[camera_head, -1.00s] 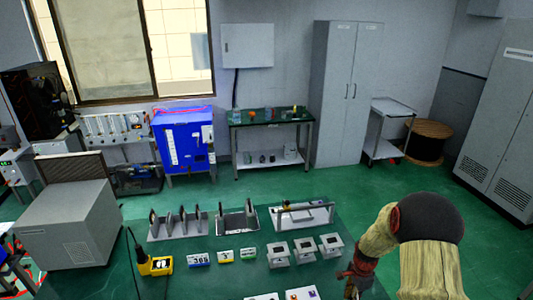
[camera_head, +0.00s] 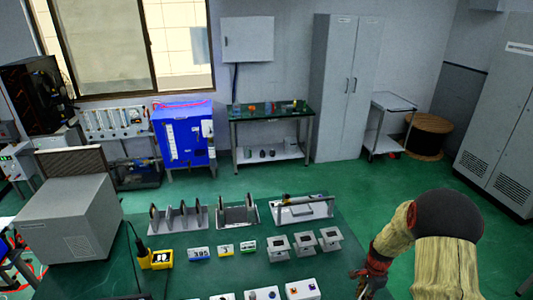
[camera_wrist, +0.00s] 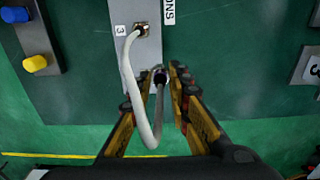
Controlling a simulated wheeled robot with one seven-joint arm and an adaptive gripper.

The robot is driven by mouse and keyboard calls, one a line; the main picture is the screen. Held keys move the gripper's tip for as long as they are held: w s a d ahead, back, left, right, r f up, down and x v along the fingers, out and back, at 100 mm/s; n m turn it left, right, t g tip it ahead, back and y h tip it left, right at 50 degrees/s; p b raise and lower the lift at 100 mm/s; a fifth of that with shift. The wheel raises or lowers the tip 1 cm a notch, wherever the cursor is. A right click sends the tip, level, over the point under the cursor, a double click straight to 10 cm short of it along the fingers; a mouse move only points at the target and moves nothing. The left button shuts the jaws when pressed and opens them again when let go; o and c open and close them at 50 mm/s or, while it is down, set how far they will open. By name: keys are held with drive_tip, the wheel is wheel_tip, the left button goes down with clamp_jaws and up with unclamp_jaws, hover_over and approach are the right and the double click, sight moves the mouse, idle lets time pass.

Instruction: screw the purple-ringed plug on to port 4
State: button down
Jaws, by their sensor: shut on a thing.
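In the wrist view, my gripper (camera_wrist: 160,76) is shut on a small dark plug (camera_wrist: 161,80) at the lower end of a grey panel (camera_wrist: 152,50). A light grey cable (camera_wrist: 128,75) loops from a metal connector (camera_wrist: 141,28) beside the label 3 down and back up toward the plug. I cannot clearly make out a purple ring. No label 4 shows; whether a port lies behind the plug and whether the plug touches it cannot be told. In the head view, my gripper (camera_head: 362,284) is low, at the right of the green bench (camera_head: 345,225).
In the wrist view, a plate with a blue knob (camera_wrist: 15,14) and a yellow knob (camera_wrist: 35,64) lies left, and another plate (camera_wrist: 308,65) right. In the head view, several small boxes and stands (camera_head: 330,239) fill the bench middle. A grey machine (camera_head: 70,225) stands left.

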drive_tip(key=shift+s+d, duration=0.1)
drive_tip(key=shift+d, duration=0.1)
drive_tip(key=s+d, duration=0.1)
drive_tip(key=d, duration=0.1)
drive_tip(key=s+d, duration=0.1)
drive_tip(key=shift+d+f, duration=0.2)
drive_tip(key=shift+d, duration=0.15)
idle(0.4)
idle(0.3)
